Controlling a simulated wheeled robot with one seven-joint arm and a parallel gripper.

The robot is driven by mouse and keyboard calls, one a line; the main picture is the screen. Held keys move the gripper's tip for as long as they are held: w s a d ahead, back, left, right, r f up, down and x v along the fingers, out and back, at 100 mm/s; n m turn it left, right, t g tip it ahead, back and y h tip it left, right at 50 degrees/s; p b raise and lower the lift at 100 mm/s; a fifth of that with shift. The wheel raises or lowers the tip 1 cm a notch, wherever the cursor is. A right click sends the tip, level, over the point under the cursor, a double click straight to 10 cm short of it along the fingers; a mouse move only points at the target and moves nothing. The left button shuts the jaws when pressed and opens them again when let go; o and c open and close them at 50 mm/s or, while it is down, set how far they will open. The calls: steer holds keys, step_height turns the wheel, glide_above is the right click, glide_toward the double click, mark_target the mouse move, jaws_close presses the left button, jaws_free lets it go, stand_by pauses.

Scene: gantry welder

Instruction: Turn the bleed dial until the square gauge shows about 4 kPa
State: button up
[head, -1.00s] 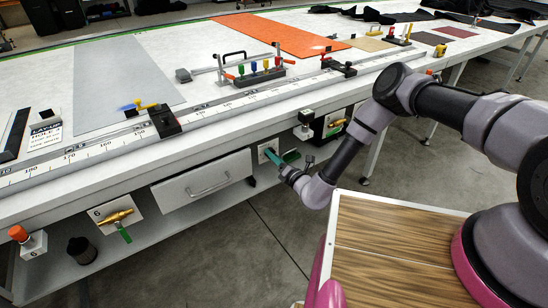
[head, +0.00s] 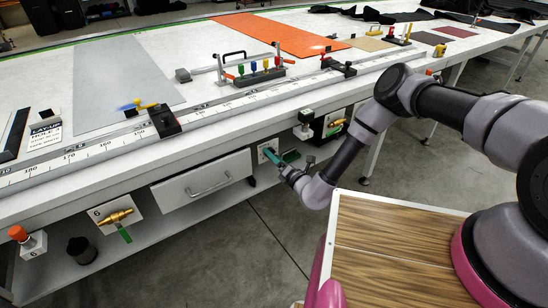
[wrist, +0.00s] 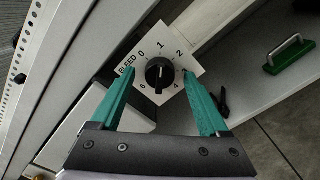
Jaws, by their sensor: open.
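The bleed dial (wrist: 160,74) is a round black knob on a white plate marked BLEED, with numbers 0, 1, 2, 4 and 6 around it. Its exact pointer setting is too small to read. My gripper (wrist: 157,80) is open, with its teal fingers on either side of the knob and a gap visible at each side. In the head view, my gripper (head: 271,157) is at the white dial plate (head: 263,148) under the table's front edge. The knob is hidden there. I cannot make out the square gauge or a reading in either view.
A drawer (head: 203,184) is left of the dial under the table. A black-topped box (head: 305,120) and a brass valve (head: 337,124) are to the right. Open floor lies below.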

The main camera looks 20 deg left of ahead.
steer(key=v, duration=1)
steer(key=shift+s+d, duration=0.2)
steer(key=shift+s, duration=0.05)
steer(key=w+a+r+n+g+y, duration=0.2)
steer(key=w+r+n+y, duration=0.2)
steer(key=r, duration=0.6)
steer(key=s+d+r+n+g, duration=0.25)
steer(key=r+n+g, duration=0.55)
steer(key=r, duration=0.5)
steer(key=s+d+r+n+g, duration=0.1)
steer(key=d+r+n+g, duration=0.2)
steer(key=r+n+g, duration=0.6)
steer(key=s+d+r+n+t+h, duration=0.3)
steer(key=d+r, duration=0.5)
steer(key=d, duration=0.3)
steer(key=s+d+r+n+t+h, duration=0.4)
steer(key=s+d+r+t+h, duration=0.1)
steer(key=d, duration=0.6)
steer(key=s+d+r+n+t+h, duration=0.3)
steer(key=d+r+t+h, duration=0.3)
steer(key=d+r, duration=0.5)
steer(key=shift+s+d+r+n+t+h, duration=0.35)
steer(key=shift+s+d+n+h, duration=0.15)
steer(key=shift+h, duration=0.4)
